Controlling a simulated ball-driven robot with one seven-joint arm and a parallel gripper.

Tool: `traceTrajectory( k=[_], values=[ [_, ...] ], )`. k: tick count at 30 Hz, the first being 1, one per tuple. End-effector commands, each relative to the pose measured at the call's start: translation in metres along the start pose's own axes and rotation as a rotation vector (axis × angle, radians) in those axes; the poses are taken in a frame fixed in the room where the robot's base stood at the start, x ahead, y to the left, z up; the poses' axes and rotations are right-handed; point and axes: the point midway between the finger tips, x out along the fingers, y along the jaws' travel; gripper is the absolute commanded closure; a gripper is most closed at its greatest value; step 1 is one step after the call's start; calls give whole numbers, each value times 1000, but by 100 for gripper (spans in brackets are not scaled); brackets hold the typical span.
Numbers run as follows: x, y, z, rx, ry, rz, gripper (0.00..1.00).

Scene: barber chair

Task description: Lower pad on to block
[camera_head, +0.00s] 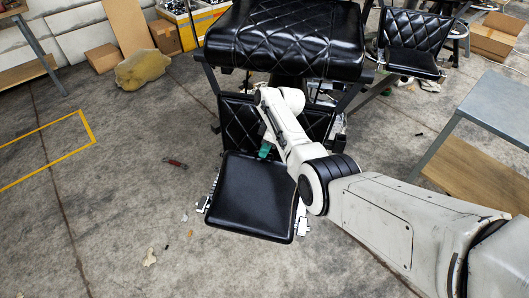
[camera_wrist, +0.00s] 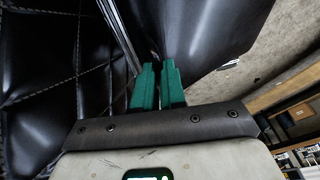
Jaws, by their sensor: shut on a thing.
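The pad (camera_head: 252,195) is a flat black square cushion low in front of the barber chair, tilted out from the quilted panel below the seat. In the wrist view a smooth black panel, apparently the pad (camera_wrist: 215,35), fills the upper middle and right. My gripper (camera_head: 265,150) is at the pad's upper edge, beside the quilted panel. Its green fingers (camera_wrist: 158,72) are close together with their tips at the edge of the black panel, shut on it. The exact grip is hard to see. I cannot make out a block in either view.
A metal-topped table (camera_head: 500,105) stands at right. A red-handled tool (camera_head: 176,163) and small scraps lie on the concrete floor. A yellowish sack (camera_head: 142,68) and boxes lie at upper left. Floor left of the pad is mostly clear.

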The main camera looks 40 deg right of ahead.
Motion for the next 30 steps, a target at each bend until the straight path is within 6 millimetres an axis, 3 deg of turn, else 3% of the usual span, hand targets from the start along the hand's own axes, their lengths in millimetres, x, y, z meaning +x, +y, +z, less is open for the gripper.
traceTrajectory(
  k=[17, 18, 24, 30],
  values=[
    [3, 3, 1, -1, 1, 4, 100],
    [2, 3, 1, -1, 1, 4, 86],
    [3, 2, 1, -1, 1, 3, 67],
    [3, 2, 1, -1, 1, 2, 64]
  ],
)
